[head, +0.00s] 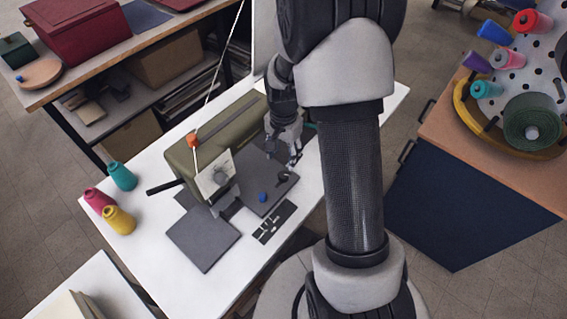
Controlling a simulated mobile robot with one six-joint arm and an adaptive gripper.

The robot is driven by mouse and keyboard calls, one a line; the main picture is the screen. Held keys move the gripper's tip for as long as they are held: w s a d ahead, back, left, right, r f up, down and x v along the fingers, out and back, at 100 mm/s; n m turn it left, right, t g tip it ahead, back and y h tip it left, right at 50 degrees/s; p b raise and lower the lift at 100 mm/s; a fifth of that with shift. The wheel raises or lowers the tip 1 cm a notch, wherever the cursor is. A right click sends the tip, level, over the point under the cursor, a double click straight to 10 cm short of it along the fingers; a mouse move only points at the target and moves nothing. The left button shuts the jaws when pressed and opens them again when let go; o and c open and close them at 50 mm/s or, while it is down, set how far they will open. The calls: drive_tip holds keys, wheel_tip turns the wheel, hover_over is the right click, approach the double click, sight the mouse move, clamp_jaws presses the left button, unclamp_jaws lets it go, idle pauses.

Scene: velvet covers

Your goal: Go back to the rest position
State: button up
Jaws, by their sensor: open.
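My gripper (293,160) points down over the right part of the white table (150,262), above a dark grey mat (262,203). Its fingers look apart and nothing shows between them. A small dark object (284,178) lies just below the fingertips; I cannot tell whether they touch it. A small blue piece (263,197) lies on the mat to the lower left of the gripper. My arm crosses the middle of the view and hides part of the table's right side.
An olive box-like machine (218,137) with a pale plate (216,175) stands beside the gripper. Teal, pink and yellow spools (119,220) stand at the table's left. A shelf unit (150,85) is behind; a wooden cabinet (470,140) with a pegboard is right. Floor shows between.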

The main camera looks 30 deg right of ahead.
drive_tip(key=shift+r, duration=0.9)
drive_tip(key=s+a+r+n+t, duration=0.1)
drive_tip(key=s+a+r+n, duration=0.25)
drive_tip(key=r, duration=0.45)
drive_tip(key=s+a+r+n+t, duration=0.1)
drive_tip(key=s+a+r+n, duration=0.2)
drive_tip(key=r, duration=0.5)
drive_tip(key=s+a+r+n+t, duration=0.1)
drive_tip(key=s+a+r+n, duration=0.2)
drive_tip(key=s, duration=0.3)
drive_tip(key=s+a+r+n+t, duration=0.1)
drive_tip(key=s+a+r+n, duration=0.2)
drive_tip(key=s, duration=0.4)
drive_tip(key=shift+s+t, duration=0.15)
drive_tip(key=shift+t, duration=0.15)
